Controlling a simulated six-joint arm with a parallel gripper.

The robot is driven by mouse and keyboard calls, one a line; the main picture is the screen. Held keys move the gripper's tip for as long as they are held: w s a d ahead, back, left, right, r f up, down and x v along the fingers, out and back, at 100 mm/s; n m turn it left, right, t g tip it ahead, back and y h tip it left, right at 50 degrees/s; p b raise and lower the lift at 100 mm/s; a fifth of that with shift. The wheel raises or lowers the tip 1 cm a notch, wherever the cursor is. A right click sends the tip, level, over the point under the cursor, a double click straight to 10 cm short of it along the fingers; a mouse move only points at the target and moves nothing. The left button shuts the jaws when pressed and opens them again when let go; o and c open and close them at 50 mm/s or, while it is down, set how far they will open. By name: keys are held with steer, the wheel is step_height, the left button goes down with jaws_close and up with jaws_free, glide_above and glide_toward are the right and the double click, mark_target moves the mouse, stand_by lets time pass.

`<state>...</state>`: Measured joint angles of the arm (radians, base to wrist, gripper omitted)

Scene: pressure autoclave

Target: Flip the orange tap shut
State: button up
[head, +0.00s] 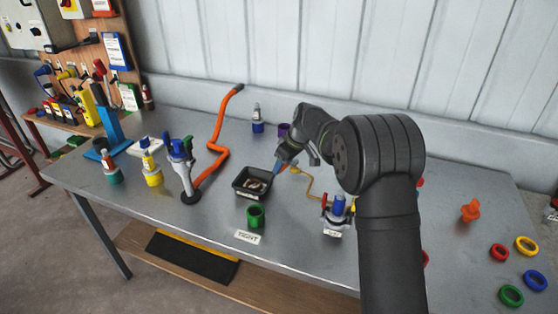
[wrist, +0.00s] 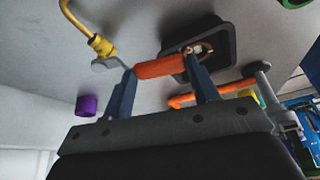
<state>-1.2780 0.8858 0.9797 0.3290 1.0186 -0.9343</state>
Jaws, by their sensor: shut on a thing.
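The orange tap handle (wrist: 160,67) shows in the wrist view as a short orange bar between the two blue fingers of my gripper (wrist: 161,68). The gripper is shut on it. A grey metal piece (wrist: 108,64) lies just left of the handle, beside a brass fitting (wrist: 101,45) on a yellow pipe. In the head view my gripper (head: 279,167) is low over the bench, next to the pipe's yellow end (head: 296,170). My arm and fingers hide much of the tap there, and its exact angle cannot be told.
A black tray (head: 240,190) with small items stands just left of the gripper. The yellow pipe (head: 311,190) runs right to a blue-topped device (head: 338,205). A green cup (head: 256,217), a purple cylinder (head: 284,130) and an orange hose (head: 215,146) stand around. Coloured rings (head: 511,295) lie far right.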

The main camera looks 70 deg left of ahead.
steer(key=shift+w+d+n+g+h, duration=0.25)
steer(key=shift+w+d+n, duration=0.2)
steer(key=shift+n, duration=0.4)
steer(key=shift+w+d+n+g+h, duration=0.15)
steer(key=shift+w+d+n+g, duration=0.25)
steer(key=shift+n, duration=0.45)
steer(key=o, duration=1.4)
steer(key=shift+w, duration=0.1)
steer(key=v, duration=1.7)
steer(key=shift+r, duration=0.25)
steer(key=shift+s+f, duration=0.15)
steer(key=shift+s, duration=0.05)
steer(key=x, duration=1.7)
steer(key=shift+w+f, duration=0.15)
